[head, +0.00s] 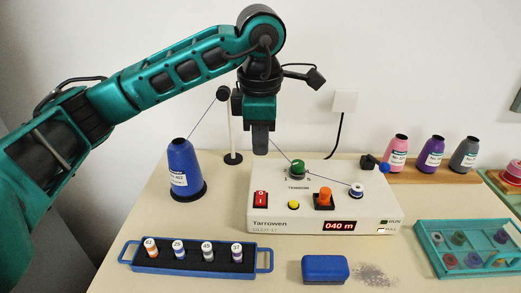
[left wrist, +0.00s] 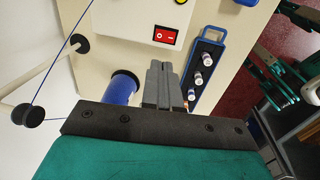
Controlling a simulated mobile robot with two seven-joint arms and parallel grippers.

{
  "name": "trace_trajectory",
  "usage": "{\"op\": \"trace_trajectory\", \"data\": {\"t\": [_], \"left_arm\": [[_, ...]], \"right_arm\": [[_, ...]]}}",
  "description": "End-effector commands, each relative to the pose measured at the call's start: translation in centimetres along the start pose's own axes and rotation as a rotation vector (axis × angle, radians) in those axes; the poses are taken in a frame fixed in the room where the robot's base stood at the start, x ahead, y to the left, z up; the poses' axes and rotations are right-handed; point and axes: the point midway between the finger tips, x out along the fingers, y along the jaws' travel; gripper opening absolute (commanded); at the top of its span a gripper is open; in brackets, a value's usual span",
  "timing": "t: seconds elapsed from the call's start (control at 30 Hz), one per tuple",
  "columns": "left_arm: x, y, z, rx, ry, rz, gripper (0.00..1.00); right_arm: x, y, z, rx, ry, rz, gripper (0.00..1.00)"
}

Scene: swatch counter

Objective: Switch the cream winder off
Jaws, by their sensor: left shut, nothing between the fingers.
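The cream winder (head: 330,215) stands on the counter, marked Tarrowen, its display reading 040 m. A red rocker switch (head: 260,198) sits at the left of its front; it also shows in the left wrist view (left wrist: 165,35). I cannot tell for sure which way the rocker is pressed. A green knob (head: 298,167), a yellow button (head: 293,204) and an orange lever (head: 324,197) are also on it. My left gripper (head: 260,150) is shut and empty, pointing down above and behind the switch, apart from the winder. My right gripper is not in view.
A blue thread cone (head: 182,168) stands left of the winder, its thread running over a guide post (head: 231,140). A blue spool tray (head: 190,256) and a blue case (head: 325,269) lie in front. Grey fluff (head: 372,274) lies beside the case. A teal box (head: 465,245) is at right.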

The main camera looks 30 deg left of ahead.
Motion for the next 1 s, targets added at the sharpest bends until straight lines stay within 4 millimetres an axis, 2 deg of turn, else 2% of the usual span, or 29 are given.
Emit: {"op": "trace_trajectory", "data": {"t": [0.3,0.5,0.7,1.0], "left_arm": [[6.9,-0.1,-0.1,0.0,0.003,-0.004,0.0],[10.2,-0.1,-0.1,-0.001,0.002,-0.003,0.0],[11.8,0.0,0.0,0.0,0.0,-0.001,0.0],[12.0,0.0,0.0,0.0,-0.001,0.0,0.0]], "right_arm": [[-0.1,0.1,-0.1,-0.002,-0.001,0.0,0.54],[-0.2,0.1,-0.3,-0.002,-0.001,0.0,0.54],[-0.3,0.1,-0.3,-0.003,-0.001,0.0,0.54],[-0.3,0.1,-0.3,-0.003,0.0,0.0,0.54]]}}
